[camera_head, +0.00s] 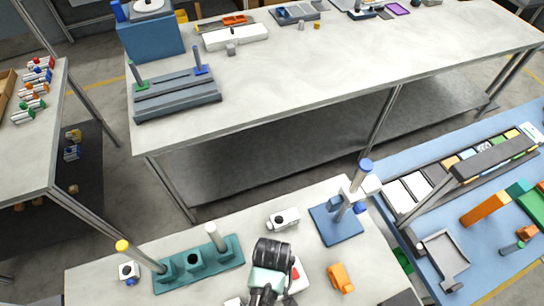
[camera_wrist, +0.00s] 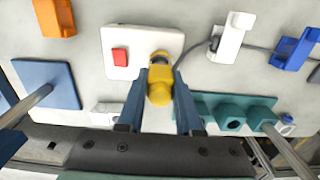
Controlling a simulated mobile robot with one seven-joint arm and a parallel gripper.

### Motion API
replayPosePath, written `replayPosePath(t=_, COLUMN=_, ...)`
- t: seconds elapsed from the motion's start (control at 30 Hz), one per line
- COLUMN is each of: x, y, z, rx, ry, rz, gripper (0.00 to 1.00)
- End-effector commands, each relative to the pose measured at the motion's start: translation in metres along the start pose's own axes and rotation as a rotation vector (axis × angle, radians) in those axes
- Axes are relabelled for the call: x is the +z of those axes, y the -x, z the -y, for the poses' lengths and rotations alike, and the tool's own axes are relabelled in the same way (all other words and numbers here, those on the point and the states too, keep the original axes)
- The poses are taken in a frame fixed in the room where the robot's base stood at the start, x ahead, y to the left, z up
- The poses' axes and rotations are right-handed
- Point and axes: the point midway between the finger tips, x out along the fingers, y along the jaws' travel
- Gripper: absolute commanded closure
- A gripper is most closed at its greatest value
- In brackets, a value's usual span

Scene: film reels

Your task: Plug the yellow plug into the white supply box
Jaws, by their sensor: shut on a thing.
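The white supply box (camera_wrist: 165,38) with a red switch (camera_wrist: 120,57) lies on the pale bench in the wrist view. In the head view, part of the white supply box (camera_head: 302,283) shows beside my gripper. The yellow plug (camera_wrist: 160,92) is between the two blue fingers of my gripper (camera_wrist: 160,74), which is shut on it. The plug's far end overlaps a dark round opening at the box's near edge. I cannot tell how deep it sits in it. My arm hides the plug in the head view.
A teal holder (camera_head: 220,256) with posts stands left of my gripper, a blue base (camera_head: 326,232) with a post to the right. An orange block (camera_head: 341,278) and a white block (camera_head: 284,218) lie near. A white plug (camera_wrist: 230,38) with a grey cable lies beside the box.

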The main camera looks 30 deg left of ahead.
Motion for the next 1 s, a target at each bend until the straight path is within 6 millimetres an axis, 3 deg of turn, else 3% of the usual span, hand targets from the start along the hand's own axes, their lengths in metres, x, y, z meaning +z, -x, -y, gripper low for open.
replayPosePath(t=0.5, x=0.000, y=-0.027, z=0.000, rx=0.000, ry=0.000, rz=-0.001, gripper=1.00)
replayPosePath(t=0.53, x=0.000, y=-0.027, z=0.000, rx=0.001, ry=0.000, rz=-0.001, gripper=0.64)
replayPosePath(t=0.7, x=0.000, y=-0.026, z=0.000, rx=0.000, ry=0.000, rz=-0.001, gripper=0.34)
replayPosePath(t=1.0, x=0.000, y=-0.025, z=0.000, rx=0.000, ry=0.000, rz=0.000, gripper=0.31)
